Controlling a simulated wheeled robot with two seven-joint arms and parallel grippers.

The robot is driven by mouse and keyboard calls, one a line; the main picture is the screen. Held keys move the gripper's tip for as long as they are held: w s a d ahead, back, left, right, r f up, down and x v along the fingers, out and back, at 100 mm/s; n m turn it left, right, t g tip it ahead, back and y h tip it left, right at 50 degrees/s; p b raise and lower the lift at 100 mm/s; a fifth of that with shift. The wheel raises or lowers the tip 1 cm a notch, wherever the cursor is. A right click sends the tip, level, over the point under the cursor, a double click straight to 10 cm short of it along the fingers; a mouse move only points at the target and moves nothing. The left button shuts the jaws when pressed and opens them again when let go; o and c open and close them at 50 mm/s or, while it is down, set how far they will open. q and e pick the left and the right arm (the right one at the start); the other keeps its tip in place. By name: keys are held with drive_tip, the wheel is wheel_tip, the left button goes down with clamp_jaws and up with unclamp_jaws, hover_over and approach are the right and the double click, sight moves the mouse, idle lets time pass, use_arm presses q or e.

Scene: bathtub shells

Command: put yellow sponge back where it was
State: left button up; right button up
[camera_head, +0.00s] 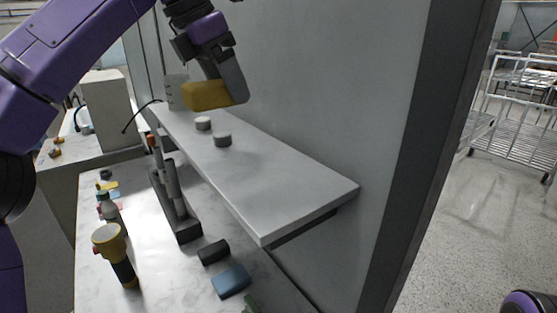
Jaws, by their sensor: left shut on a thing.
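The yellow sponge (205,95) is a small mustard-yellow block in the upper part of the head view. My left gripper (222,88) comes down from the top and is shut on the sponge. It holds the sponge over the far part of the white wall shelf (270,188). I cannot tell whether the sponge touches the shelf. The fingers hide the sponge's right end. My right gripper is not in view.
Below, a marble counter (150,255) holds a yellow-black flashlight (115,254), a dark stand with grey cylinders (174,197), a black block (213,252) and a blue block (231,281).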

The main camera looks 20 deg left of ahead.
use_arm(q)
drive_tip(key=s+d+f, duration=0.1)
drive_tip(key=s+d, duration=0.3)
drive_tip(key=b, duration=0.3)
hover_over(281, 168)
drive_tip(key=a, duration=0.2)
wheel_tip(281, 168, down, 6)
drive_tip(key=shift+w+f, duration=0.1)
drive_tip(key=s+f, duration=0.1)
drive_tip(key=s+d+f, duration=0.1)
drive_tip(key=shift+s+d+f, duration=0.1)
drive_tip(key=shift+s+f, duration=0.05)
drive_tip(key=shift+f, duration=0.55)
drive_tip(key=shift+w+f, duration=0.2)
drive_tip(key=shift+w, duration=0.4)
drive_tip(key=o, duration=0.9)
drive_tip(key=shift+o, duration=0.5)
drive_tip(key=shift+s+r, duration=0.2)
drive_tip(key=shift+s, duration=0.15)
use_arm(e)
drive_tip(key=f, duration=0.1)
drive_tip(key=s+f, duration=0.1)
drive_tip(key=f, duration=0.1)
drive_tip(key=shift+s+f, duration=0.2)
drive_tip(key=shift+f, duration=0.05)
